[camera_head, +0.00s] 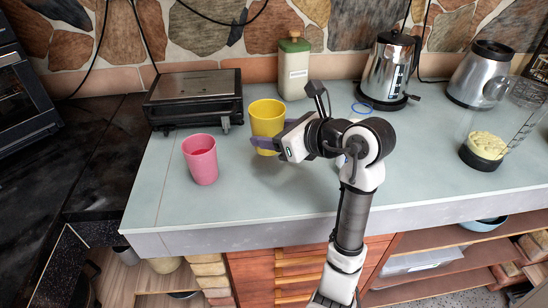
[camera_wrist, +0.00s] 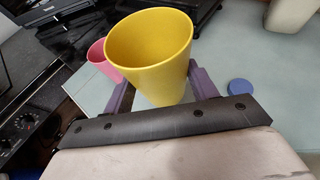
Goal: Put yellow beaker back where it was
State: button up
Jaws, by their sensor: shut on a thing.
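The yellow beaker (camera_head: 267,120) is upright over the pale counter, right of the pink beaker and in front of the green-capped container. My gripper (camera_head: 268,145) is shut on the yellow beaker, with its purple fingers on either side of it. In the wrist view the beaker (camera_wrist: 150,50) stands open-topped between the two fingers (camera_wrist: 158,92), and its inside looks empty. I cannot tell whether its base touches the counter.
The pink beaker (camera_head: 201,160) stands close by on the left. A grill (camera_head: 195,98), a green-capped container (camera_head: 294,68) and a kettle (camera_head: 389,68) stand behind. A blender jar (camera_head: 488,145) is at the right. The front counter (camera_head: 250,205) is clear.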

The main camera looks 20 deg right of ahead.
jog(key=shift+f, duration=3.75)
jog(key=shift+f, duration=0.25)
jog(key=o, duration=1)
jog(key=shift+o, duration=0.2)
jog(key=shift+r, duration=0.1)
jog(key=shift+r, duration=0.1)
